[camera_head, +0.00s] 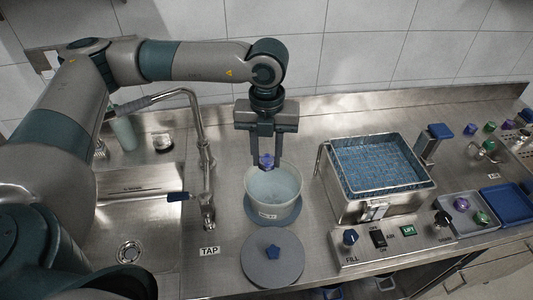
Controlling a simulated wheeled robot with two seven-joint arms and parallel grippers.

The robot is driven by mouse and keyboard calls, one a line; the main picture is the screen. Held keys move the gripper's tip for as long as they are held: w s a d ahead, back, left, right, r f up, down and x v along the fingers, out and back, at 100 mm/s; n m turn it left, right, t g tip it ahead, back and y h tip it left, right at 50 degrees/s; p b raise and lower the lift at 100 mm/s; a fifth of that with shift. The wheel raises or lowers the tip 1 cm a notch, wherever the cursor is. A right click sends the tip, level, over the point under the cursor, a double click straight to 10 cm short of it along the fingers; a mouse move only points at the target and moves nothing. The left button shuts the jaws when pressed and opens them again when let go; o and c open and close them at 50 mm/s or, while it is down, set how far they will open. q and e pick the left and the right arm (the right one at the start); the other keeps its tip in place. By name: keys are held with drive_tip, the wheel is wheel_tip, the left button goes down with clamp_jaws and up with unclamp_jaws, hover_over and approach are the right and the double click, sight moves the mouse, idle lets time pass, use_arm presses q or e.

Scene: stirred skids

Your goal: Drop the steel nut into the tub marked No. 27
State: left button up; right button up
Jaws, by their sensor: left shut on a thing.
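The tub holds a light blue-grey content and stands on a blue round base. A small label (267,215) on its front is too small to read. My right gripper is not in view.
A grey lid (288,270) with a blue knob lies in front of the tub. A blue mesh basket (375,165) sits in a steel bath at right. A grey tray (450,212) holds small coloured pieces. A tap (205,150) and sink stand at left.

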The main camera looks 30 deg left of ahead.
use_arm(q)
drive_tip(key=shift+w+a+n, duration=0.1)
drive_tip(key=shift+w+n, duration=0.05)
drive_tip(key=shift+n, duration=0.85)
drive_tip(key=shift+f, duration=0.15)
drive_tip(key=shift+f+b, duration=0.5)
drive_tip(key=shift+f, duration=0.35)
drive_tip(key=shift+f+b, duration=0.7)
drive_tip(key=shift+f, duration=1.3)
drive_tip(key=o, duration=1.2)
drive_tip(key=shift+r, duration=0.1)
